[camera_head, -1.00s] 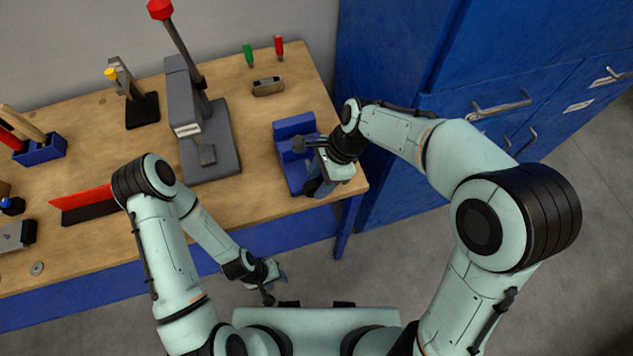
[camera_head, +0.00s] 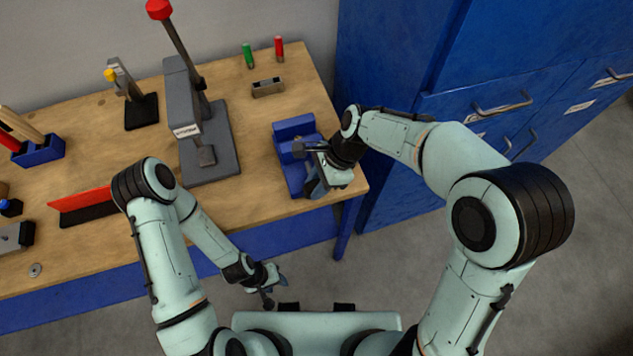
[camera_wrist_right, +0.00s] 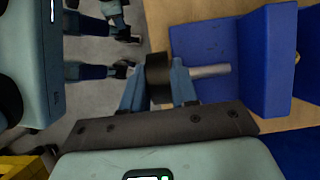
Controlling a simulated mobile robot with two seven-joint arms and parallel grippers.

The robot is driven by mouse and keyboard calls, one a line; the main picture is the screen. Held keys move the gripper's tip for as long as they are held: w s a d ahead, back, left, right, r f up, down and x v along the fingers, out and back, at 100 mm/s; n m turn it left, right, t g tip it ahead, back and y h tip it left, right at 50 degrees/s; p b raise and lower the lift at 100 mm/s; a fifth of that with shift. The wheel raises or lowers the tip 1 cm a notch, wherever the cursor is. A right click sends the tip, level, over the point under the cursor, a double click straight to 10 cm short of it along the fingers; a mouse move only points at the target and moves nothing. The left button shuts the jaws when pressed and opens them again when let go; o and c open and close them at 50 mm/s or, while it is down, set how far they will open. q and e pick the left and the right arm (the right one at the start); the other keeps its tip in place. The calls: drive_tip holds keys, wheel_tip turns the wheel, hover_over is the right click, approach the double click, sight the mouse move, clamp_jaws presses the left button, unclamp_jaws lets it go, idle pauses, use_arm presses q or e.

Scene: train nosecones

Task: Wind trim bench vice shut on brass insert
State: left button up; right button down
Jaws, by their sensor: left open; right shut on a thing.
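The blue trim bench vice (camera_head: 294,129) stands at the bench's right front corner; it also fills the right of the right wrist view (camera_wrist_right: 266,60). A bare metal screw (camera_wrist_right: 210,70) runs from its block to a black round knob (camera_wrist_right: 158,76). My right gripper (camera_wrist_right: 158,82) is shut on this knob, one finger on each side. It also shows at the vice in the head view (camera_head: 316,184). A tiny brass-coloured spot at the blue block's right edge may be the brass insert (camera_wrist_right: 297,57); most is hidden. My left gripper (camera_head: 272,285) is open, low in front of the bench.
A grey press (camera_head: 205,150) with a red-topped lever stands left of the vice. A small metal block (camera_head: 268,87) and green and red upright pieces sit behind it. Blue cabinets (camera_head: 475,70) stand close on the right. Bench top between press and vice is clear.

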drive_tip(key=y, duration=0.1)
drive_tip(key=g+y+b, duration=0.1)
drive_tip(key=y, duration=0.1)
drive_tip(key=shift+w+d+f+b, duration=0.15)
drive_tip(key=shift+d+f+b, duration=0.05)
drive_tip(key=shift+d+b, duration=0.15)
use_arm(q)
drive_tip(key=shift+s+f+b, duration=0.2)
drive_tip(key=shift+s+f, duration=0.45)
drive_tip(key=shift+f, duration=0.2)
drive_tip(key=shift+s+f+b, duration=0.2)
drive_tip(key=shift+s+f, duration=0.4)
drive_tip(key=shift+f, duration=0.25)
use_arm(e)
drive_tip(key=shift+d+g+y, duration=0.2)
drive_tip(key=shift+g+y, duration=0.2)
drive_tip(key=shift+y, duration=1)
drive_tip(key=c, duration=1)
unclamp_jaws()
drive_tip(key=shift+o, duration=0.2)
use_arm(q)
drive_tip(key=shift+w+r+p, duration=0.6)
drive_tip(key=shift+r+p, duration=0.05)
drive_tip(key=shift+r, duration=0.25)
use_arm(e)
drive_tip(key=v, duration=1.3)
drive_tip(key=shift+w+d, duration=0.15)
drive_tip(key=shift+d, duration=0.2)
drive_tip(key=shift+f, duration=0.1)
